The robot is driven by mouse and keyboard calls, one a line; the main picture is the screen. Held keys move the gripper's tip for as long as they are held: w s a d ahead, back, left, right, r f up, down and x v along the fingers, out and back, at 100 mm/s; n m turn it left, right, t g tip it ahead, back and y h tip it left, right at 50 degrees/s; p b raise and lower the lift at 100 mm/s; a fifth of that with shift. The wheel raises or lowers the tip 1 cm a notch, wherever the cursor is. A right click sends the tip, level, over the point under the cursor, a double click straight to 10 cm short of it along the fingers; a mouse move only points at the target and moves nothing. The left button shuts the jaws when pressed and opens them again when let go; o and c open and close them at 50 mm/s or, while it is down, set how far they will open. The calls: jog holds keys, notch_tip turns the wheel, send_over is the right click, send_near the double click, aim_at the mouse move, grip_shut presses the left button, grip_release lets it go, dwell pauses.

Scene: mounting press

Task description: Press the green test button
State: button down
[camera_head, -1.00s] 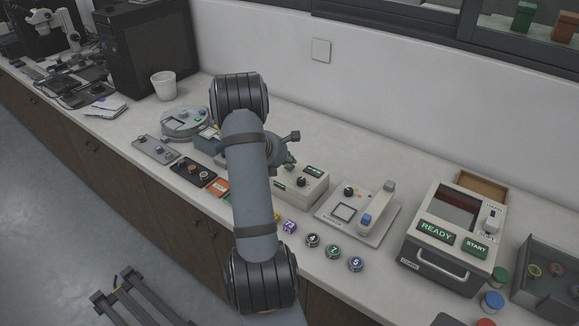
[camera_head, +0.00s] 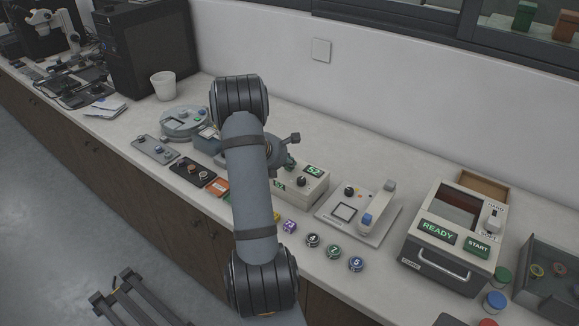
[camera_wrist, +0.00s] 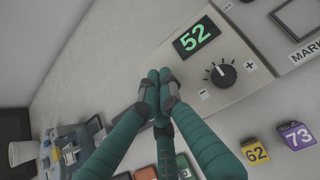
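A beige tester box (camera_head: 312,190) stands on the counter behind my arm. It has a lit green display (camera_head: 314,170) reading 52 and a black knob (camera_head: 301,181). In the wrist view the display (camera_wrist: 196,36) and the knob (camera_wrist: 222,74), between plus and minus marks, show clearly. My gripper (camera_wrist: 158,85) has its teal fingers drawn together, with no object visible between them. Its tips are over or against the box's face, below the display; contact cannot be told. No green test button is visible; the fingers cover part of the face. In the head view my arm mostly hides the gripper.
A marking station (camera_head: 358,213) with an upright lever stands to the right of the box. Further right is a press (camera_head: 455,238) with READY and START panels. Several numbered pieces, including a purple 73 cube (camera_head: 289,227), lie in front. Control panels (camera_head: 192,172) lie left.

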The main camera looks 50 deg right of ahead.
aim_at(289, 168)
dwell(0.3)
jog(key=shift+r+p, duration=0.75)
jog(key=shift+r, duration=0.1)
notch_tip(289, 168, up, 5)
jog(key=p, duration=0.4)
dwell(0.7)
